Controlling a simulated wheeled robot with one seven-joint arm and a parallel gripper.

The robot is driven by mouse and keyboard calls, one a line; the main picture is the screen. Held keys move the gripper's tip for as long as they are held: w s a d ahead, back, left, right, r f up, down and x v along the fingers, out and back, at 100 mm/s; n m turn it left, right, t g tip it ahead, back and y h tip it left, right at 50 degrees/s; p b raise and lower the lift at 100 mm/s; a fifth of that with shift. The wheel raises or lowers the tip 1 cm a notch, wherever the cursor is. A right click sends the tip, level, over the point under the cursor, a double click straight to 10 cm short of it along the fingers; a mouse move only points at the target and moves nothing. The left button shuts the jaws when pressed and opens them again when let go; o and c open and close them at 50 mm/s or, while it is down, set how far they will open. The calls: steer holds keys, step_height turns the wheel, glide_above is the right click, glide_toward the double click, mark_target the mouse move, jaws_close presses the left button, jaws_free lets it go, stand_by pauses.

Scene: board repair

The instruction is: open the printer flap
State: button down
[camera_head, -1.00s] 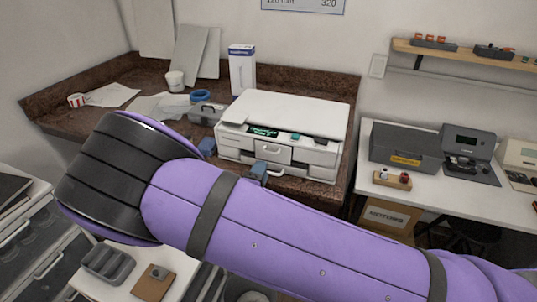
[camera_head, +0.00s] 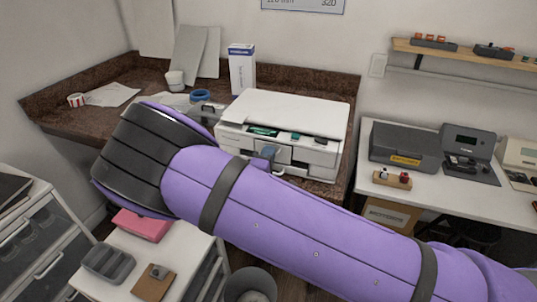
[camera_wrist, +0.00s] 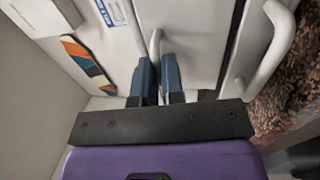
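The white printer (camera_head: 285,110) stands on the brown counter, its lid down. My arm hides the lower left of its front. In the wrist view the pale front flap (camera_wrist: 190,25) fills the upper middle, and its thin upright handle (camera_wrist: 155,42) runs down between my fingers. My gripper (camera_wrist: 159,62) has two blue fingers drawn close together, one on each side of the handle, with hardly any gap. One blue finger shows in the head view against the printer's front. The flap looks closed, though much of it is hidden.
A larger curved white handle (camera_wrist: 275,45) lies right of my fingers in the wrist view. A white side table (camera_head: 450,180) is at right.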

steer(key=shift+s+f, duration=0.1)
stand_by(0.3)
steer(key=t, duration=0.1)
steer(key=s+f+t, duration=0.1)
steer(key=t+h, duration=0.1)
steer(key=shift+s+a+f, duration=0.15)
steer(key=shift+a+f, duration=0.05)
steer(key=shift+a, duration=0.05)
steer(key=shift+s+a+f+t+h, duration=0.1)
steer(key=shift+s+f+t+h, duration=0.2)
steer(key=shift+t, duration=0.45)
steer(key=shift+s+a+f+t+h, duration=0.1)
steer(key=shift+f+t+h, duration=0.3)
steer(key=shift+t, duration=0.4)
steer(key=shift+s+a+f+t+h, duration=0.1)
steer(key=shift+s+f+t+h, duration=0.1)
steer(key=shift+f+t, duration=0.4)
steer(key=shift+r, duration=0.2)
steer(key=c, duration=1.2)
jaws_free()
steer(key=shift+c, duration=0.2)
steer(key=shift+d, duration=0.1)
steer(key=v, duration=1)
steer(key=shift+s+f, duration=0.15)
steer(key=shift+f, duration=0.25)
